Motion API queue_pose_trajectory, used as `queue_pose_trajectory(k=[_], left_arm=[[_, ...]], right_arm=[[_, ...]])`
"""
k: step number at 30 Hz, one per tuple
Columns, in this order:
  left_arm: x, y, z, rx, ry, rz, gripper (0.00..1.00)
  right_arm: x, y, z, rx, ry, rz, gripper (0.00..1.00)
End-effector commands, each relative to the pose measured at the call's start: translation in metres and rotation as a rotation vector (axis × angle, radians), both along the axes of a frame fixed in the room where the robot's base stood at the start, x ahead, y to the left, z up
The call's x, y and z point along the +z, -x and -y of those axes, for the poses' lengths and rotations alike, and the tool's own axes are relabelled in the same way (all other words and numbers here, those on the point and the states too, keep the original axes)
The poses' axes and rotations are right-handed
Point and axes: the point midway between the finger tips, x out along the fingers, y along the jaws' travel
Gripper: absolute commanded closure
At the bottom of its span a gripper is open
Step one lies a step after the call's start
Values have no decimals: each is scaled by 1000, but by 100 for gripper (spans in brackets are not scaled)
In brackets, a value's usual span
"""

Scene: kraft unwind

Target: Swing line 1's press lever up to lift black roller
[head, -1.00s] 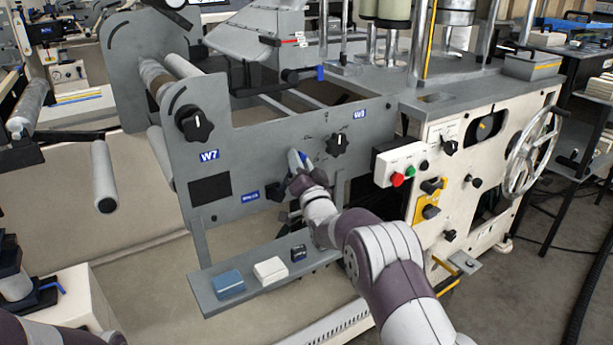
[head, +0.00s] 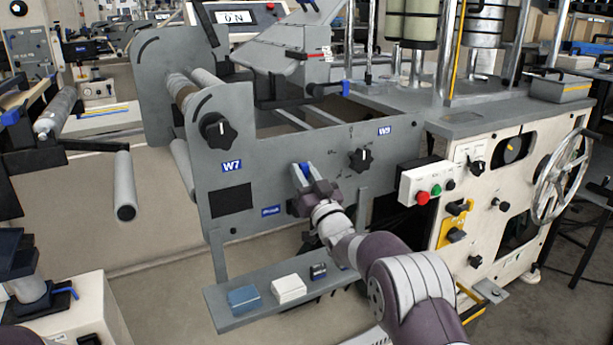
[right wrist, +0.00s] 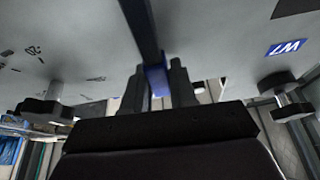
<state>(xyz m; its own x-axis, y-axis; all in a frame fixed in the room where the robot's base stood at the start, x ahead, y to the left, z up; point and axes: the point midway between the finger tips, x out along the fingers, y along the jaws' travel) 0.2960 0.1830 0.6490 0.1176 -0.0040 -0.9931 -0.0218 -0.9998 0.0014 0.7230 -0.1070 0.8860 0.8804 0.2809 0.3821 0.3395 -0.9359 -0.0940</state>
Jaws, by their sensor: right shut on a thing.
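A lever with a blue grip (head: 305,169) is on the grey side panel (head: 290,155) between the W7 and W9 labels. My right gripper (head: 307,180) is shut on it. In the right wrist view the blue grip (right wrist: 157,80) is between my two fingers (right wrist: 158,90), and a dark bar runs on from it towards the top edge. The fingers hide part of the lever in the head view. I cannot tell for sure which roller is the black one. My left gripper is not in view.
Star knobs (head: 217,131) (head: 360,159) stick out of the panel on both sides of the lever. A shelf (head: 262,312) below holds small boxes. A control box with red and green buttons (head: 425,184) is to the right. A grey roller (head: 124,190) juts out at left.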

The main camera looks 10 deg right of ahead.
Motion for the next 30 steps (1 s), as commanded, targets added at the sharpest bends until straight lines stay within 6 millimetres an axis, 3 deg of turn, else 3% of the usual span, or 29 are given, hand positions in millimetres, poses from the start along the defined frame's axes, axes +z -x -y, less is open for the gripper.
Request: queue_pose_trajectory(k=[10,11,12,13,23,30], left_arm=[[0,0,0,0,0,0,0],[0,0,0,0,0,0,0],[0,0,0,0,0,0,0],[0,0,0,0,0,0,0],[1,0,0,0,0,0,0],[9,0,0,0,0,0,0]], right_arm=[[-1,0,-2,2,9,0,100],[-1,0,-2,2,9,0,71],[-1,0,-2,2,9,0,58],[-1,0,-2,2,8,0,53],[-2,3,0,0,5,0,53],[-17,43,13,0,5,-4,53]])
